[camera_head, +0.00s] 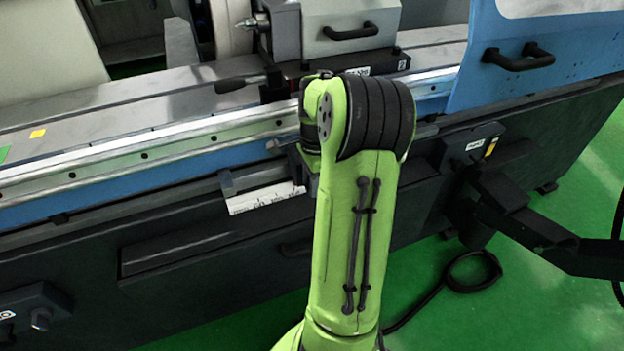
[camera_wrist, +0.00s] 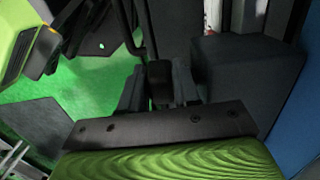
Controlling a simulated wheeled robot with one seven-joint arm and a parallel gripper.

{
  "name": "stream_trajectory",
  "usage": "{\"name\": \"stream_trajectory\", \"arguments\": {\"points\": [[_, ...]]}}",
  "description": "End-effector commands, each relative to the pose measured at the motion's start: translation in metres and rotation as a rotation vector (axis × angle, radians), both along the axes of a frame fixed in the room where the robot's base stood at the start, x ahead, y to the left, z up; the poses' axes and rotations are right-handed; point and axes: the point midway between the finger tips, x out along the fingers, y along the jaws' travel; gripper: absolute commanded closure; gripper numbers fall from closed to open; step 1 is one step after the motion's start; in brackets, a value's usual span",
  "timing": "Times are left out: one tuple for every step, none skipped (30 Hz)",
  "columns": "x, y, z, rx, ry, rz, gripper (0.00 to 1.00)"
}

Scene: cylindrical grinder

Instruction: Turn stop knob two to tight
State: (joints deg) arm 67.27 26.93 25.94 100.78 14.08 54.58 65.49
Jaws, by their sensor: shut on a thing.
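In the wrist view my gripper (camera_wrist: 158,88) has its two dark fingers shut on a small dark knob-like part (camera_wrist: 160,74) between them. It fits a stop knob, but its marking and how tight it is do not show. A large dark block (camera_wrist: 245,72) stands just right of the fingers. In the head view my green arm hides the gripper and the knob. A stop block with a white label (camera_head: 265,198) shows just left of the arm, on the machine's front.
The blue guard with a black handle (camera_head: 518,56) is at the upper right. A labelled box (camera_head: 470,143) and a dark bracket arm (camera_head: 530,225) are on the right. Another knobbed box (camera_head: 35,310) is at lower left. Green floor (camera_head: 475,315) is open in front, with a cable on it.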

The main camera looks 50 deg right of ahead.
Motion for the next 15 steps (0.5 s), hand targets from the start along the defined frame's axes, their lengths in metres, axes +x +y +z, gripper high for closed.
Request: {"name": "stream_trajectory", "arguments": {"points": [[-0.0012, -0.0006, 0.0029, 0.024, -0.011, -0.002, 0.99], [-0.0016, -0.0011, 0.0036, 0.039, -0.019, -0.003, 0.99], [-0.0018, -0.0012, 0.0042, 0.061, -0.032, -0.003, 0.99], [-0.002, -0.0014, 0.0047, 0.08, -0.043, -0.004, 0.99], [-0.0021, -0.0016, 0.0056, 0.099, -0.054, -0.003, 0.99], [-0.0026, -0.0019, 0.0062, 0.126, -0.069, -0.003, 0.99], [-0.0026, -0.0018, 0.007, 0.147, -0.081, -0.003, 0.99], [-0.0031, -0.0022, 0.0075, 0.168, -0.093, -0.003, 0.99], [-0.003, -0.0024, 0.0083, 0.197, -0.11, -0.003, 0.99], [-0.0035, -0.0029, 0.0089, 0.216, -0.121, -0.004, 0.99], [-0.0034, -0.003, 0.0092, 0.237, -0.134, -0.003, 0.99], [-0.0035, -0.0033, 0.0094, 0.264, -0.151, -0.003, 0.99], [-0.0038, -0.0036, 0.0096, 0.283, -0.161, -0.004, 0.99], [-0.0039, -0.0038, 0.0098, 0.302, -0.173, -0.003, 0.99], [-0.0041, -0.0039, 0.0097, 0.327, -0.187, -0.002, 0.99]]}}
